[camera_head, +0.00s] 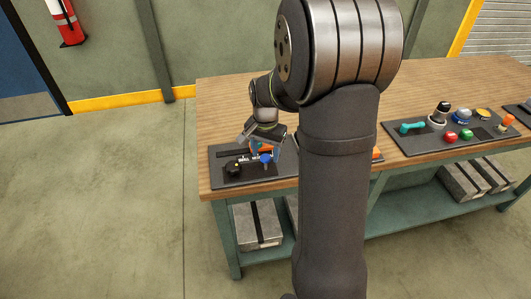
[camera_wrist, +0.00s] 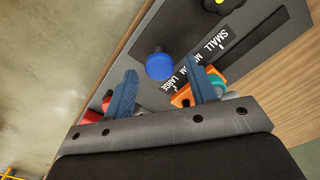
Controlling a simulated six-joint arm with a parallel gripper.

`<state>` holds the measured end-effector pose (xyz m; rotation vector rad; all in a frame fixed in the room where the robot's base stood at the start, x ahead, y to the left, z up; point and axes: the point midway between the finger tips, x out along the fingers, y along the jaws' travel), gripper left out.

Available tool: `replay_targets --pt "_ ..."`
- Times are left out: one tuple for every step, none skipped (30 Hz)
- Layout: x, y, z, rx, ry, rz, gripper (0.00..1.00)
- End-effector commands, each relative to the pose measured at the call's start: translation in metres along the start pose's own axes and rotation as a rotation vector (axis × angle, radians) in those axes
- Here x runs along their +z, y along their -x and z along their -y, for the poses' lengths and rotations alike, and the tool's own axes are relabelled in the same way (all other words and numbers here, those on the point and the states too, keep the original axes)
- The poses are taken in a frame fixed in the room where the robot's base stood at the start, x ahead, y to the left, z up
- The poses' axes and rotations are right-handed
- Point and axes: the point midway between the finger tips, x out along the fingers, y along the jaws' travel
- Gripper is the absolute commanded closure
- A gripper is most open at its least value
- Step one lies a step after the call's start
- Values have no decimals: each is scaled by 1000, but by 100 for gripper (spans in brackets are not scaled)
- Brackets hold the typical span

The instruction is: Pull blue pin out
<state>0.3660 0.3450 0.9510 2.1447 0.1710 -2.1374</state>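The blue pin (camera_wrist: 159,66) shows its round blue head in the wrist view, beside a plate lettered SMALL, MEDIUM, LARGE. It also shows in the head view (camera_head: 266,158) on the dark board (camera_head: 222,171). My gripper (camera_wrist: 165,88) is open, with a blue-grey finger on each side and a wide gap between them. The pin head lies ahead of the gap, slightly beyond the fingertips, and looks apart from both fingers. In the head view my gripper (camera_head: 263,142) is just above the board near the pin. The pin's shaft is hidden.
An orange part (camera_wrist: 182,97) lies close to the right finger, and red and teal parts show behind the fingers. A black knob (camera_head: 235,169) is left of the pin. Another board (camera_head: 400,143) with coloured controls is at the right of the wooden table (camera_head: 440,82).

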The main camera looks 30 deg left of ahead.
Motion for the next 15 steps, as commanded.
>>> replay_targets --pt "0 -1 0 1 0 1 49" --pt "0 -1 0 1 0 1 49" --pt "0 -1 0 1 0 2 49" --pt "0 -1 0 1 0 2 49" --pt "0 -2 0 1 0 2 49" --pt "0 -2 0 2 0 2 49" --pt "0 -1 0 2 0 2 49" --pt "0 -1 0 1 0 2 49" --pt "0 1 0 1 0 2 49" --pt "0 3 0 1 0 2 49" --pt "0 6 0 1 0 1 49" --pt "0 11 0 0 0 0 49" --pt "0 15 0 0 0 0 49" --pt "0 20 0 0 0 0 49" --pt "0 28 0 -1 0 -1 49"
